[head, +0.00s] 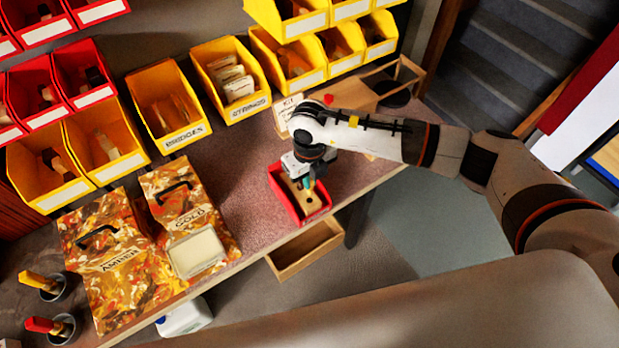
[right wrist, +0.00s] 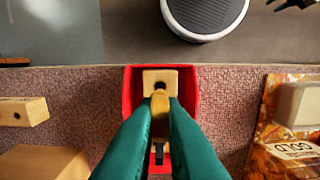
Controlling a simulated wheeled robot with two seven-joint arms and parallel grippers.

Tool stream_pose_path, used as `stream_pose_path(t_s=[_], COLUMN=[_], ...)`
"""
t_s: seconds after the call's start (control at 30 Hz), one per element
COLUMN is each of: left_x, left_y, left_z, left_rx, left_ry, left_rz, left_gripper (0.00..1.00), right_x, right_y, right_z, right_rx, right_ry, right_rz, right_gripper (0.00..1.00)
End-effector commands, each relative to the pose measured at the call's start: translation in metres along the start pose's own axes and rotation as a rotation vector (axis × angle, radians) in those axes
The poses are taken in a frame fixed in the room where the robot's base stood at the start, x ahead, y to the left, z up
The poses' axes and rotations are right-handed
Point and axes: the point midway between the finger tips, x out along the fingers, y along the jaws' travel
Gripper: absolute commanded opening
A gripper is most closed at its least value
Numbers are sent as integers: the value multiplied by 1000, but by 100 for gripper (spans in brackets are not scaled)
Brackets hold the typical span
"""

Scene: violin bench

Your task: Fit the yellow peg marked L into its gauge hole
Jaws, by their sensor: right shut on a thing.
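My right gripper (head: 310,186) is over the red tray (head: 281,203) on the bench and points down into it. In the right wrist view its green fingers (right wrist: 159,108) are shut on a yellow-brown peg (right wrist: 159,101); no letter can be read on it. A pale wooden gauge block (head: 318,203) with a dark hole lies in the tray. In the right wrist view the block (right wrist: 151,75) shows its hole right at the peg's end. The fingers and peg hide part of the block, and I cannot tell whether the peg has entered the hole. My left gripper is not in view.
An open wooden drawer (head: 303,252) juts out below the tray. Yellow bins (head: 170,110) and red bins line the back. Bare bench top (head: 235,170) lies between.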

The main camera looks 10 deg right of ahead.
Motion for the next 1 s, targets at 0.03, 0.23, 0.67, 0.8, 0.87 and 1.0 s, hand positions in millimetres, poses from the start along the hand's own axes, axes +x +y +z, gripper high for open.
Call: stream_pose_path(t_s=[0.03, 0.23, 0.67, 0.8, 0.87, 1.0], left_x=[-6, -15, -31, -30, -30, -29], left_y=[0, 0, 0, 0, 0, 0], left_z=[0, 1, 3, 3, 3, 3], left_rx=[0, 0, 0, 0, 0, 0], left_ry=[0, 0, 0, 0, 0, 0], left_rz=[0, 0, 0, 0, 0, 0], left_gripper=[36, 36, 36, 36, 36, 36], right_x=[-7, -23, -52, -51, -51, -49], right_y=[0, 0, 0, 0, 0, 0], right_z=[0, 0, 0, 0, 0, 2], right_rx=[0, 0, -1, 0, 0, -25], right_ry=[1, 2, 0, 0, 0, -1], right_rz=[0, -1, -1, -1, -1, -1], right_gripper=[0, 0, 0, 0, 0, 0])
